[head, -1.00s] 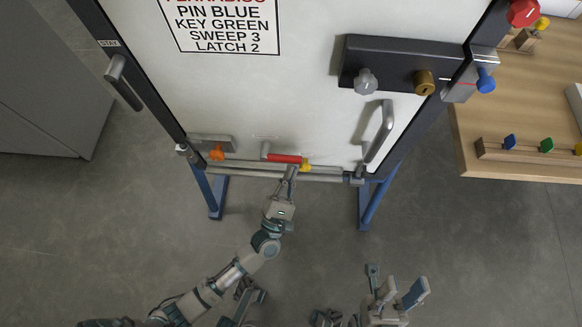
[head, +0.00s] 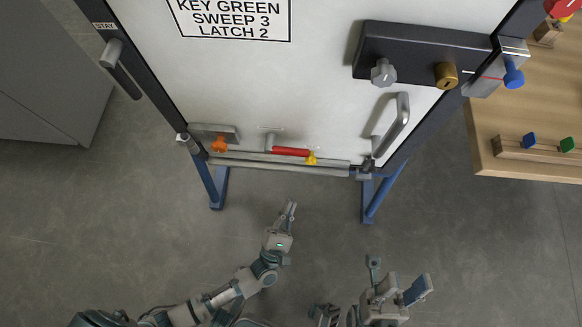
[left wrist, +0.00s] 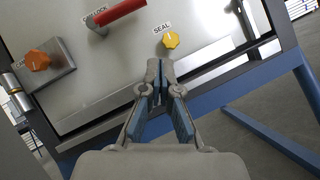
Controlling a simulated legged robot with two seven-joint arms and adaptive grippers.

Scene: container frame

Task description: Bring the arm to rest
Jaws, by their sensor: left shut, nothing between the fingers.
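My left gripper (head: 291,208) is shut and empty over the floor, in front of the bottom edge of the white door panel (head: 300,90). In the left wrist view its closed fingers (left wrist: 160,68) point toward the panel, just below the yellow SEAL knob (left wrist: 171,40), with nothing between them. My right gripper (head: 400,288) is at the bottom right of the head view. Its two fingers stand apart with a gap between them, and it holds nothing that I can see.
The panel's lower part carries an orange knob (head: 219,145), a red lever (head: 291,152) and the yellow knob (head: 311,159). Blue legs (head: 214,188) support the frame. A wooden table (head: 490,120) with coloured keys stands at right. Open floor lies between the legs.

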